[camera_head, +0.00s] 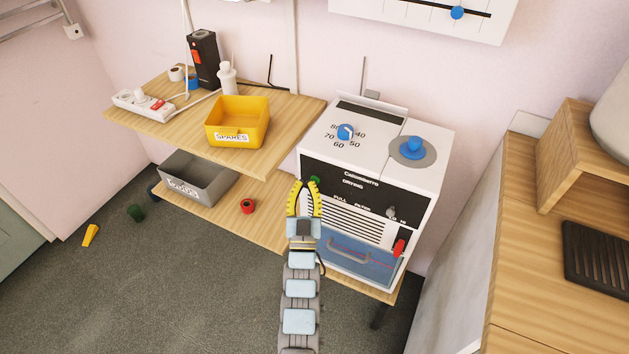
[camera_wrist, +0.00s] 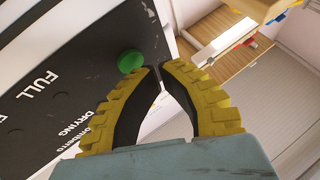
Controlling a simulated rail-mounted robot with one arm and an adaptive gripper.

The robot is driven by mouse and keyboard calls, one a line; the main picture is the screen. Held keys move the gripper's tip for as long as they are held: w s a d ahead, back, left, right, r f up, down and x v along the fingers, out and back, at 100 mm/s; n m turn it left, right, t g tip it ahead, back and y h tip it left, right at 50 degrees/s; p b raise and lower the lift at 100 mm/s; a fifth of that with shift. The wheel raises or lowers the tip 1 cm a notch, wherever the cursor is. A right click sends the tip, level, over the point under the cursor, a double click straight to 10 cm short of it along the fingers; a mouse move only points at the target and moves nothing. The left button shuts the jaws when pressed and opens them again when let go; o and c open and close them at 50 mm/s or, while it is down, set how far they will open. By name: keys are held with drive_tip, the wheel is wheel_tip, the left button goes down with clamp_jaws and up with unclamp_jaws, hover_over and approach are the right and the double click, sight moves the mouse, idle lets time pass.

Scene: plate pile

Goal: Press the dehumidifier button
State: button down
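The dehumidifier (camera_head: 423,181) is a white box with a black front panel, at the middle right in the head view. A round green button (camera_head: 315,181) sits on the left part of that panel, partly hidden by my gripper. In the wrist view the green button (camera_wrist: 131,61) stands out from the black panel beside DRYING and FULL lettering. My gripper (camera_head: 303,183) has yellow ribbed fingers that curve together at the tips, with nothing between them. In the wrist view my gripper's fingertips (camera_wrist: 160,67) are just right of the button; I cannot tell whether they touch it.
A blue dial (camera_head: 345,132) and a blue knob (camera_head: 413,147) are on the dehumidifier's top. A red switch (camera_head: 399,247) is low on its front. A wooden shelf (camera_head: 283,132) with a yellow bin (camera_head: 238,121) stands left. A wooden counter (camera_head: 535,290) is right.

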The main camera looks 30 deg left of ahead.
drive_tip(key=shift+w, duration=0.4)
drive_tip(key=shift+b, duration=0.3)
idle(0.4)
drive_tip(key=shift+s, duration=0.5)
drive_tip(key=s, duration=0.6)
idle(0.5)
drive_tip(key=shift+d, duration=0.1)
